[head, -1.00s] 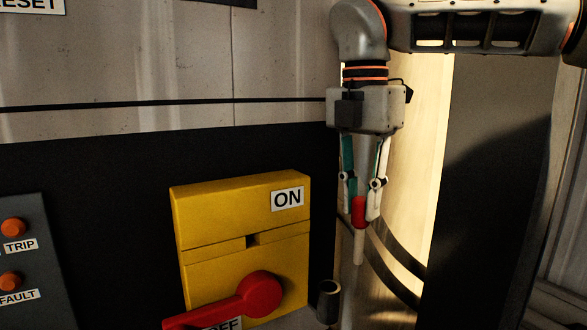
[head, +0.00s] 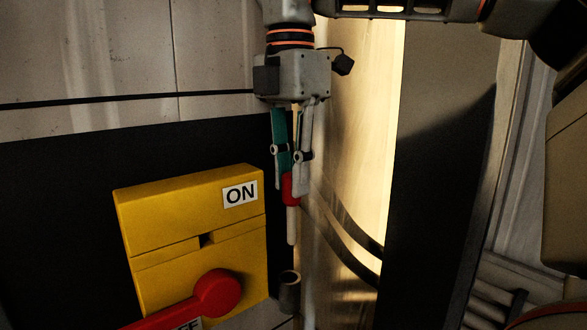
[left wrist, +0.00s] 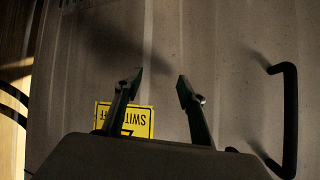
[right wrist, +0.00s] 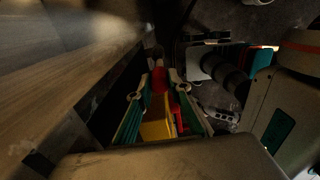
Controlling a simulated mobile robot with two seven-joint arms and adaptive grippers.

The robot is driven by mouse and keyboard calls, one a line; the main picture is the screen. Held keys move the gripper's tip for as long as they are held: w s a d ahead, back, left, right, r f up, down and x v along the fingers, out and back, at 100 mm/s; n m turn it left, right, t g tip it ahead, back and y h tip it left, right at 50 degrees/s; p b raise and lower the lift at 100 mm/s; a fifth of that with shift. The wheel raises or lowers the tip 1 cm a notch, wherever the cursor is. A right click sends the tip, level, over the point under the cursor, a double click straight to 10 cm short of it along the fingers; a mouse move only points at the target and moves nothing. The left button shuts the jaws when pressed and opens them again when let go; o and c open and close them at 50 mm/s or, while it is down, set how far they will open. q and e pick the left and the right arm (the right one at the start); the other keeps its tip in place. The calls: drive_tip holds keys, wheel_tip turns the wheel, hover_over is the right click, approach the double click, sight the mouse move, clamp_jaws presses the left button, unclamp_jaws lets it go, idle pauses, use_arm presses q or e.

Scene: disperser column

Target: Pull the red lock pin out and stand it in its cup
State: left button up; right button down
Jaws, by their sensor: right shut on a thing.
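My right gripper (head: 291,180) is shut on the red lock pin (head: 291,190) by its red head. The pin's pale shaft hangs down, close to upright, with its tip in free air. The dark cup (head: 289,296) stands below, by the lower right corner of the yellow switch box; in the picture the tip is almost straight above its mouth, with a gap between. Depth between them is hard to judge. The right wrist view also shows the red head (right wrist: 159,79) between the fingers. My left gripper (left wrist: 159,84) is open and empty, seen only in the left wrist view.
The yellow switch box (head: 165,230) carries an ON label and a red handle (head: 218,293) pointing lower left. A pale lit column with dark bands (head: 350,245) stands close right of the pin. The left wrist view shows a dark bar handle (left wrist: 290,120) and a yellow sign (left wrist: 140,121).

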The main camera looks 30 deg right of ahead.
sight(290, 205)
wheel_tip(290, 205, down, 3)
drive_tip(key=shift+w+a+f+b, duration=0.1)
drive_tip(key=shift+a+b, duration=0.05)
drive_tip(key=shift+b, duration=1.05)
drive_tip(key=shift+f+b, duration=1.05)
drive_tip(key=shift+f, duration=0.35)
drive_tip(key=shift+w+d+r+p, duration=0.2)
drive_tip(key=shift+r+p, duration=0.1)
drive_tip(key=shift+p, duration=0.25)
